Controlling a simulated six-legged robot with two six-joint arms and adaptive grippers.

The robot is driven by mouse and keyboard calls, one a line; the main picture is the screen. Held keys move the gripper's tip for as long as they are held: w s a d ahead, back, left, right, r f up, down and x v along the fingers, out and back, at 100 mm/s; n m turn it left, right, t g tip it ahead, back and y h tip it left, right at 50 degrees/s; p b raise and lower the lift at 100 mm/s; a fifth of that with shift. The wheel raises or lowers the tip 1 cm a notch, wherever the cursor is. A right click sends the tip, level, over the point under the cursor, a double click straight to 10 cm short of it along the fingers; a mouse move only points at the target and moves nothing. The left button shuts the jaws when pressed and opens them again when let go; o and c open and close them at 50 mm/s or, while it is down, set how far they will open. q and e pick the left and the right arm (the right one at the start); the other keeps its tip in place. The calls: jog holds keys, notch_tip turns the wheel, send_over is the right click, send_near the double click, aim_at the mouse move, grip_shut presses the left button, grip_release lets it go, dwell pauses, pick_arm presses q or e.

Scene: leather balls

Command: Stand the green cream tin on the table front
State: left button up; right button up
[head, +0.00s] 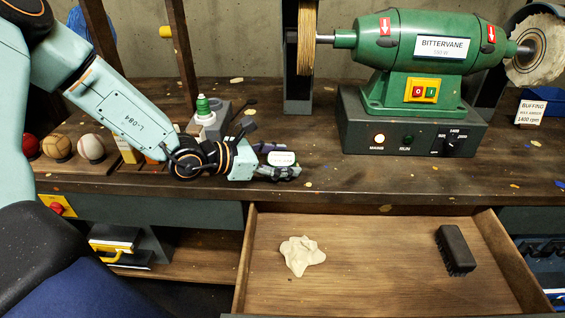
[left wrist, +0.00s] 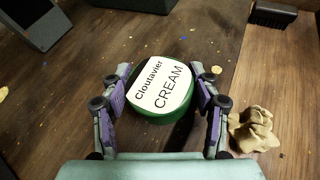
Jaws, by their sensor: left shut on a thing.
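The green cream tin (left wrist: 163,85) has a white lid label reading "Cloutavier CREAM" and a green side. In the left wrist view it lies between the two fingers of my left gripper (left wrist: 160,92), which is shut on it. In the head view my left gripper (head: 278,166) is low over the front of the wooden table (head: 400,185), with the tin's pale label (head: 282,158) at its fingertips. The fingers hide much of the tin there, and I cannot tell whether it touches the table. My right gripper is not in view.
An open drawer (head: 375,285) below the table edge holds a crumpled cloth (head: 301,255) and a dark brush (head: 455,249). A green buffing machine (head: 415,50) stands behind on the right. A green-capped bottle (head: 203,108) and several balls (head: 91,147) are on the left.

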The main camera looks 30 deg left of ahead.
pick_arm(q)
jog(key=shift+a+r, duration=0.1)
jog(key=shift+a, duration=0.1)
jog(key=shift+s+d, duration=0.1)
jog(key=o, duration=1)
jog(key=shift+o, duration=1.1)
jog(key=shift+f, duration=0.2)
jog(key=shift+r, duration=0.1)
jog(key=shift+r, duration=0.1)
